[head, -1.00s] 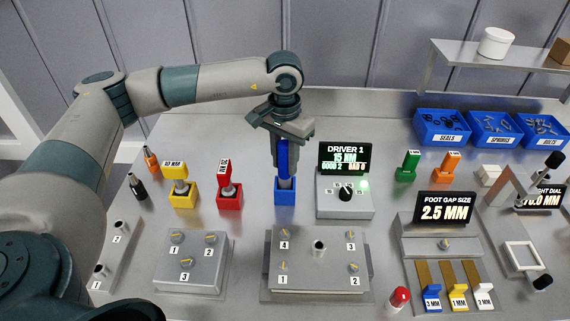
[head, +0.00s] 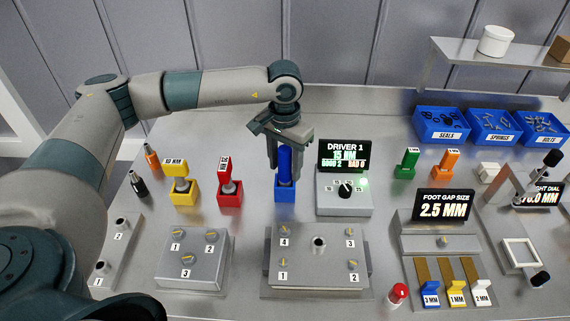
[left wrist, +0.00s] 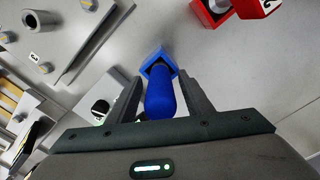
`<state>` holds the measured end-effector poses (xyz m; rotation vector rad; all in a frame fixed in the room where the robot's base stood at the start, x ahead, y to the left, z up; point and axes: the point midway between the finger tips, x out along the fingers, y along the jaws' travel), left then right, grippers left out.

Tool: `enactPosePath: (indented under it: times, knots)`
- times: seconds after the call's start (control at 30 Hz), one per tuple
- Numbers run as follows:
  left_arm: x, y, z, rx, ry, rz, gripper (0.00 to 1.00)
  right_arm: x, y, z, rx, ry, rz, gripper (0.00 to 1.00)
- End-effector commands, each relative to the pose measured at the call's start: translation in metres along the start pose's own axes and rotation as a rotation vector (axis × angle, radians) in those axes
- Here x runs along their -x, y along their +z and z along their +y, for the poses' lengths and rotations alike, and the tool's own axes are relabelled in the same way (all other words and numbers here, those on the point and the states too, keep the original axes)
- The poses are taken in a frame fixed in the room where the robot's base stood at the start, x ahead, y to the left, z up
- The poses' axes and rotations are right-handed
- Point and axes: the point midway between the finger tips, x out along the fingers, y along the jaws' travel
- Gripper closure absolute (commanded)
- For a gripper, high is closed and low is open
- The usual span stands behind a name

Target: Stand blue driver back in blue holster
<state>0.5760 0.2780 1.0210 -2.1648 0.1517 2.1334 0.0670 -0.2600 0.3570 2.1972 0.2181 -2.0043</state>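The blue driver (head: 285,163) stands upright with its lower end in the blue holster (head: 285,196). In the left wrist view the driver (left wrist: 160,97) points into the square opening of the holster (left wrist: 158,62). My left gripper (head: 287,150) is above the holster with its fingers on either side of the driver's handle. In the left wrist view the fingers (left wrist: 160,90) are spread, with a gap beside the handle. The holster's inside is mostly hidden by the driver. My right gripper is not in view.
A red driver in its red holster (head: 230,196) and a yellow holster (head: 184,196) stand to the left. The driver controller with its display (head: 344,155) is close on the right. Fixture blocks (head: 318,270) lie in front. Bare table lies between them.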

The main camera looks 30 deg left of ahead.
Motion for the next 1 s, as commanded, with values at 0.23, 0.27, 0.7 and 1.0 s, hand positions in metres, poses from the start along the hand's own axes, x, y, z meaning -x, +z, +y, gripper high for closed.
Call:
enactPosePath:
  times: [0.23, 0.27, 0.7, 1.0]
  knots:
    - [0.004, 0.000, 0.000, 0.000, 0.000, 0.000, 0.54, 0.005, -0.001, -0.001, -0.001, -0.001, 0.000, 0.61]
    - [0.004, -0.001, 0.000, 0.000, 0.000, 0.001, 0.54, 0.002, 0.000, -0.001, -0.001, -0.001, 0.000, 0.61]
    - [0.069, -0.001, 0.000, -0.001, 0.000, 0.005, 0.54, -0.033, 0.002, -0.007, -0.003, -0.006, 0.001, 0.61]
    - [0.113, -0.001, 0.000, -0.001, 0.000, 0.002, 0.54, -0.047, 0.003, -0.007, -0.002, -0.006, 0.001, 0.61]
